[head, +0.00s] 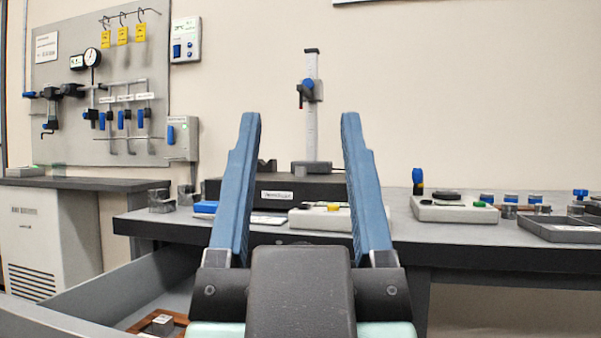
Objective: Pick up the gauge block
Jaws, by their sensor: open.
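My gripper (300,118) is open and empty, its two blue fingers pointing up and spread wide in the middle of the view. A small grey block (162,324), which may be the gauge block, sits in a brown wooden frame (140,318) at the lower left. The frame lies inside a grey open-topped bin or drawer (95,287), and the bottom edge of the view cuts it off. My gripper is to the right of the block and apart from it.
A dark-edged bench (480,255) runs behind my gripper. It carries a height gauge (311,110) on a black plate, light-coloured trays (455,210) and small blue-capped parts. A tool board (100,85) hangs at left above a white cabinet (40,240).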

